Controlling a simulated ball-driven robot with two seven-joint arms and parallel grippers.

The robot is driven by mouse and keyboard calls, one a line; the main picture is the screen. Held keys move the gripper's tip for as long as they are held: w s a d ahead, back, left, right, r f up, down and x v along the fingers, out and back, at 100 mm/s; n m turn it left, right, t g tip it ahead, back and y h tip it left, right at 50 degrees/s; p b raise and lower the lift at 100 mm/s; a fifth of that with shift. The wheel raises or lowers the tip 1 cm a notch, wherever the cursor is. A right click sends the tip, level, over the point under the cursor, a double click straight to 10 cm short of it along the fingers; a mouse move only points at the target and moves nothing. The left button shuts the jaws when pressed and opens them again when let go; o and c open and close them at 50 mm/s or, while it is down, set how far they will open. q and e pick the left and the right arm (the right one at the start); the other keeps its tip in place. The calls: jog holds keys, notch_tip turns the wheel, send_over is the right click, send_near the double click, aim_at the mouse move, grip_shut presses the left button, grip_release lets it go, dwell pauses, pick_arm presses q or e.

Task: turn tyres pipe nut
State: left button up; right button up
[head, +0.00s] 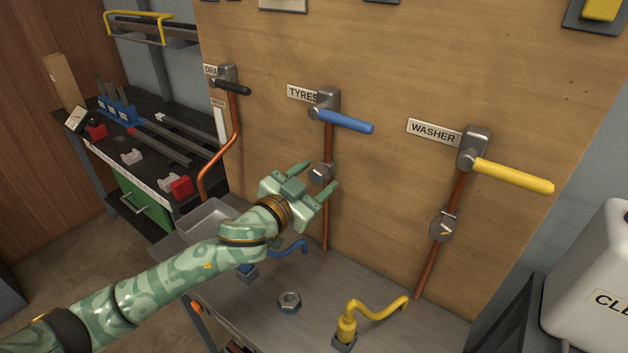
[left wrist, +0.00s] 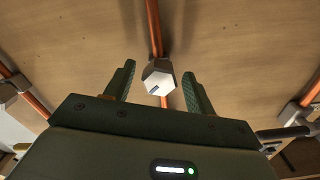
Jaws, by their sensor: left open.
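The tyres pipe is a copper pipe (head: 326,225) running down the wooden board below the TYRES label (head: 303,94) and its blue lever valve (head: 343,120). The grey hex nut (head: 320,173) sits partway down this pipe, partly hidden by my gripper. My left gripper (head: 322,178) is open in front of it. In the left wrist view the nut (left wrist: 158,77) lies between the two open fingers (left wrist: 156,86), nearer the right finger, with a gap on each side. A dark mark shows on its face. My right gripper is in neither view.
The washer pipe at right has a yellow lever (head: 512,176) and its own nut (head: 444,225). A drain pipe (head: 218,155) stands at left. The metal bench (head: 262,318) below holds a loose nut (head: 289,302), a yellow bent spout (head: 375,311) and a blue one (head: 290,247).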

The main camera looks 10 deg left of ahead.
pick_arm(q)
jog(key=c, duration=1)
jog(key=shift+r+m+p, duration=0.15)
jog(key=shift+m+p, duration=1.1)
jog(key=shift+m, duration=0.15)
jog(key=m+p, duration=0.2)
jog(key=m, duration=0.1)
jog(key=shift+m, duration=0.3)
jog(key=m+p, duration=0.2)
jog(key=m, duration=0.1)
jog(key=shift+m, duration=0.3)
jog(key=shift+m+p, duration=0.55)
jog(key=shift+m, duration=1.35)
jog(key=shift+f, duration=0.2)
